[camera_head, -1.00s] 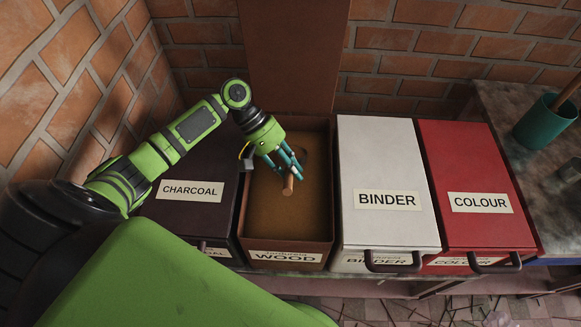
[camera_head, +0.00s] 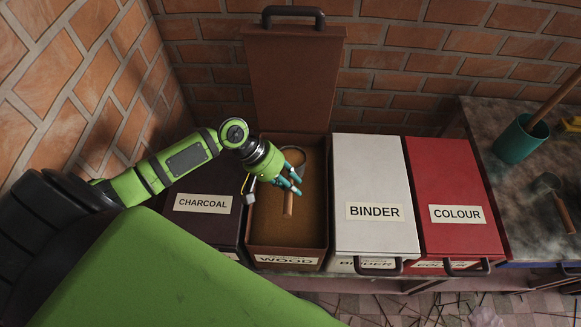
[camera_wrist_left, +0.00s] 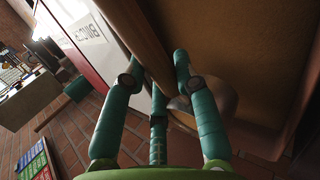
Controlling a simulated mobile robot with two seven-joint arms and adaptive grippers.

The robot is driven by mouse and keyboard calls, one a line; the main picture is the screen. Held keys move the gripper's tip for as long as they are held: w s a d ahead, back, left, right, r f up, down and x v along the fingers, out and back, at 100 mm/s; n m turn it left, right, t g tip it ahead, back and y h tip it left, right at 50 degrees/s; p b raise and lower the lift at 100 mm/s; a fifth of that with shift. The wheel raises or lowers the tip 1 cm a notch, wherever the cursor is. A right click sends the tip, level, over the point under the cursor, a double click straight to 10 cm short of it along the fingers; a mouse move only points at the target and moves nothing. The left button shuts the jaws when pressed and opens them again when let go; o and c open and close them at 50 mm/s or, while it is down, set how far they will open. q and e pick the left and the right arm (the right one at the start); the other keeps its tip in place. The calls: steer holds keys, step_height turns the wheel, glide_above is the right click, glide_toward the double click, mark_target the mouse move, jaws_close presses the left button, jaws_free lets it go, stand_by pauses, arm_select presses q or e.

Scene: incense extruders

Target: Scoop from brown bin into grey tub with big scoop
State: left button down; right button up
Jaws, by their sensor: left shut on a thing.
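The brown bin (camera_head: 323,225), labelled WOOD, stands open with its lid up, and brown powder lies inside. My left gripper (camera_head: 290,184) is over the bin, shut on the wooden handle of the big scoop (camera_head: 288,206). The scoop's round metal head (camera_head: 293,150) shows beyond the fingers, towards the back of the bin. In the left wrist view the handle (camera_wrist_left: 146,40) passes between the teal fingers, and part of the metal head (camera_wrist_left: 220,100) shows behind them. Whether the scoop holds powder cannot be told. No grey tub can be made out. My right gripper is not in view.
The raised brown lid (camera_head: 292,80) stands behind the bin. Closed charcoal (camera_head: 195,225), binder (camera_head: 370,170) and colour (camera_head: 445,175) bins flank it. On the right bench are a teal pot (camera_head: 520,143) and a small tool (camera_head: 548,184). Brick walls close off the left and back.

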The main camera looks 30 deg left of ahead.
mark_target(288, 212)
arm_select(q)
steer(key=shift+s+d+r+t+y+p, duration=0.2)
steer(key=shift+s+r+p, duration=0.25)
steer(key=shift+r+p, duration=0.55)
steer(key=shift+s+d+r+t+y+p, duration=0.1)
steer(key=shift+s+d+r+t+p, duration=0.3)
steer(key=shift+p, duration=0.85)
steer(key=s+p, duration=0.1)
steer(key=s+d+r+p, duration=0.1)
steer(key=p, duration=0.1)
steer(key=s+r+p, duration=0.1)
steer(key=shift+s+d+r, duration=0.15)
steer(key=shift+s+d, duration=0.1)
steer(key=shift+s, duration=0.05)
steer(key=shift+s+d+p, duration=0.15)
steer(key=shift+s+p, duration=0.15)
steer(key=shift+s, duration=0.05)
steer(key=shift+s+d+r, duration=0.2)
steer(key=shift+s, duration=0.2)
steer(key=shift+s+d+r, duration=0.15)
steer(key=shift+s, duration=0.2)
steer(key=shift+s+d+r, duration=0.3)
steer(key=shift+s+r, duration=0.05)
steer(key=shift+s, duration=0.2)
steer(key=shift+s+d+r, duration=0.25)
steer(key=shift+s+r, duration=0.05)
steer(key=shift+s, duration=0.25)
steer(key=shift+m, duration=0.3)
